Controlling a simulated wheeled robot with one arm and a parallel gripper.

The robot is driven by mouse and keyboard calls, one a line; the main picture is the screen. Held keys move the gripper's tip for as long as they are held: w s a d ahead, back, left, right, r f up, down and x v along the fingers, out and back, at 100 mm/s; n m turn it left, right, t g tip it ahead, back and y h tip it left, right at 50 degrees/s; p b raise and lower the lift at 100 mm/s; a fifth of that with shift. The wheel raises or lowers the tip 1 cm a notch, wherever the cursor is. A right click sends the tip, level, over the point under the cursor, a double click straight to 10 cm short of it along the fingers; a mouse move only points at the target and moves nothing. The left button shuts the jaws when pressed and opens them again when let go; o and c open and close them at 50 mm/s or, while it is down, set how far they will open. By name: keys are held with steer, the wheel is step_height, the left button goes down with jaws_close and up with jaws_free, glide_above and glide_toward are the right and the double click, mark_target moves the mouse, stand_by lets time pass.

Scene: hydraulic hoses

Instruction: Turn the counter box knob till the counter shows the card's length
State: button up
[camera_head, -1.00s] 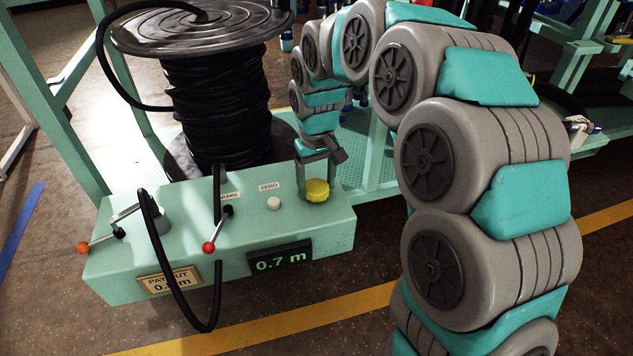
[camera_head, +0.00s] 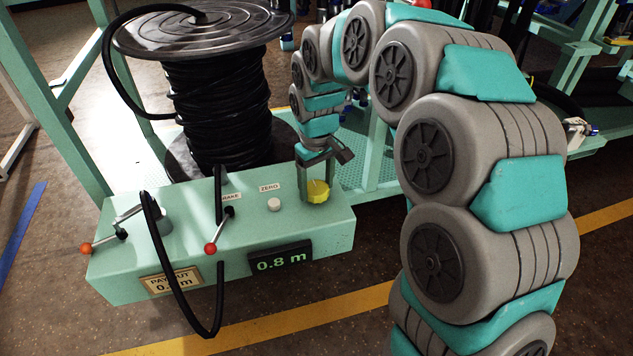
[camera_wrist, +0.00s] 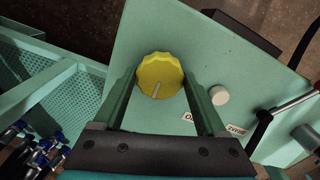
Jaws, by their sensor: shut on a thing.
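The yellow knob (camera_head: 318,191) sits on the right part of the green counter box (camera_head: 330,222). It also shows in the wrist view (camera_wrist: 160,75), with a pale pointer line on its top. My gripper (camera_head: 317,178) is above the box with its fingers shut on the knob's sides. The counter display (camera_head: 281,257) on the box front reads 0.8 m. The card (camera_head: 170,282) at the front left reads "PAYOUT" and a number that the black hose partly hides; only "0." and "m" are clear.
A white button (camera_head: 274,204) labelled ZERO is left of the knob. The red-tipped brake lever (camera_head: 211,248) and an orange-tipped crank (camera_head: 86,248) stand further left. A black hose (camera_head: 158,235) loops before the box. The hose reel (camera_head: 215,110) stands behind.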

mark_target(317, 187)
steer(key=shift+n, duration=0.5)
steer(key=o, duration=1.3)
step_height(317, 187, up, 8)
steer(key=shift+w+f+p, duration=0.1)
steer(key=shift+f+p, duration=0.15)
steer(key=shift+p, duration=0.2)
steer(key=shift+r, duration=0.2)
